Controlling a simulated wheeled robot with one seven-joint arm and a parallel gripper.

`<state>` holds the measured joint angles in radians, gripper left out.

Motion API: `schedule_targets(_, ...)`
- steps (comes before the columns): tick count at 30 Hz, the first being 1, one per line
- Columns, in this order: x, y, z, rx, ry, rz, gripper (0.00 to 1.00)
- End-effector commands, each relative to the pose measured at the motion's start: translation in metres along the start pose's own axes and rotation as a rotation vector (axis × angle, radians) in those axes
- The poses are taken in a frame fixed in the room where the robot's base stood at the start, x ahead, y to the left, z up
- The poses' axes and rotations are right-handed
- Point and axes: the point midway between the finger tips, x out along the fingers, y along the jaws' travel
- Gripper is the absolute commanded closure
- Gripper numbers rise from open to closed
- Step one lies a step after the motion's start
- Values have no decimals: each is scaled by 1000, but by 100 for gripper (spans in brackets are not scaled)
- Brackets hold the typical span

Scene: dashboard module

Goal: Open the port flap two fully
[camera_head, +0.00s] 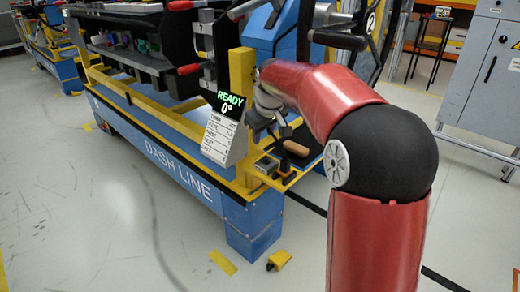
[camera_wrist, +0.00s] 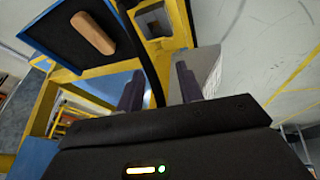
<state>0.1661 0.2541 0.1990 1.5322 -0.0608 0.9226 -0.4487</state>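The dashboard module (camera_head: 130,48) sits on the blue and yellow line stand at the upper left of the head view. I cannot make out port flap two or tell how far it is open. A round plate marked 2 (camera_head: 371,22) shows near the top, behind my red arm. In the wrist view my gripper (camera_wrist: 160,88) has two fingers apart, with no object clearly held. A thin dark curved strip passes between them in the picture; I cannot tell its depth.
A sign reading READY 0° (camera_head: 227,118) stands by my gripper. A brown block (camera_head: 296,148) lies on a dark tray, also in the wrist view (camera_wrist: 92,32). A small yellow-edged box (camera_head: 266,164) is beside it. Open floor (camera_head: 90,225) lies left of the blue stand.

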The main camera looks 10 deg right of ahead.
Motion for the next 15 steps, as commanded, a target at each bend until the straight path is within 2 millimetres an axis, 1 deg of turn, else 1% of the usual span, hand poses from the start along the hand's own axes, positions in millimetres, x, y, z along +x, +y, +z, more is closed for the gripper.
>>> schedule_targets(9, 51, -1, 1, 0, -4, -2, 63)
schedule_targets(12, 62, -1, 0, -1, -4, -1, 63)
schedule_targets(15, 69, -1, 0, -1, -3, 0, 63)
